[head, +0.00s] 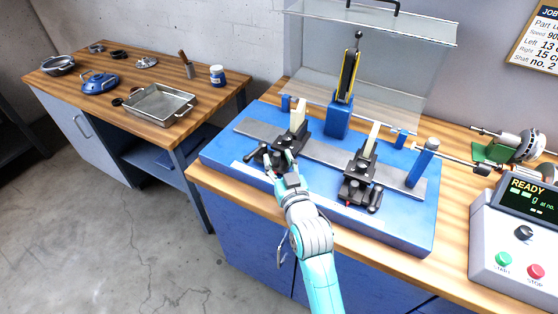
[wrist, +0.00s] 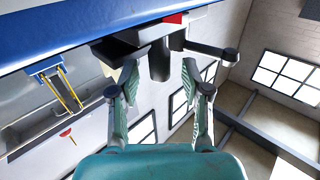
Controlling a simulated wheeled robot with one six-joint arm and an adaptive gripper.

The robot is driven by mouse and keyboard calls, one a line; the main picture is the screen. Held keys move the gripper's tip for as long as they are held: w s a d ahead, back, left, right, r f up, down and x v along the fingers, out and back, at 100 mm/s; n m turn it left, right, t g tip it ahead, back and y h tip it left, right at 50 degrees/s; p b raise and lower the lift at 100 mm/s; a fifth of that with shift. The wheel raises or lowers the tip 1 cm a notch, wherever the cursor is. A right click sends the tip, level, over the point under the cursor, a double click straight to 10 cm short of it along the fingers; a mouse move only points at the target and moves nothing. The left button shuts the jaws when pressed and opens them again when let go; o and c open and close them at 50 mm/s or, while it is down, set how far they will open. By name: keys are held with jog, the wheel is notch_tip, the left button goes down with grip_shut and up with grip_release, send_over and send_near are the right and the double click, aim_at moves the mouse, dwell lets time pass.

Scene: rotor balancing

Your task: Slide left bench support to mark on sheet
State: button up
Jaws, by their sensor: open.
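The left bench support (head: 298,136), black with a pale upright plate, stands on the grey rail of the blue balancing bench (head: 222,154). My gripper (head: 283,172) is at the front of this support. In the wrist view, my open gripper (wrist: 160,76) has a finger on either side of a dark post (wrist: 158,58) under the support. I cannot tell whether either finger touches it. The right bench support (head: 362,172) stands farther right on the rail. The job sheet (head: 535,35) on the wall is cut off; it reads "Left 13 c", "Right 15 c" and "Shaft no. 2".
A white strip (head: 248,172) runs along the bench's front; its marks are unreadable. A clear guard (head: 385,25) is raised behind. A control box (head: 515,250) reading READY and a rotor (head: 510,147) are at right. A side table (head: 60,85) holds a metal tray (head: 160,103).

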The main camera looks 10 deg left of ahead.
aim_at(262, 148)
grip_shut()
jog(key=shift+w+a, duration=0.2)
jog(key=shift+a, duration=0.45)
jog(key=shift+w+a, duration=0.25)
jog(key=shift+a, duration=0.35)
jog(key=shift+w+a, duration=0.2)
jog(key=shift+a, duration=0.45)
grip_release()
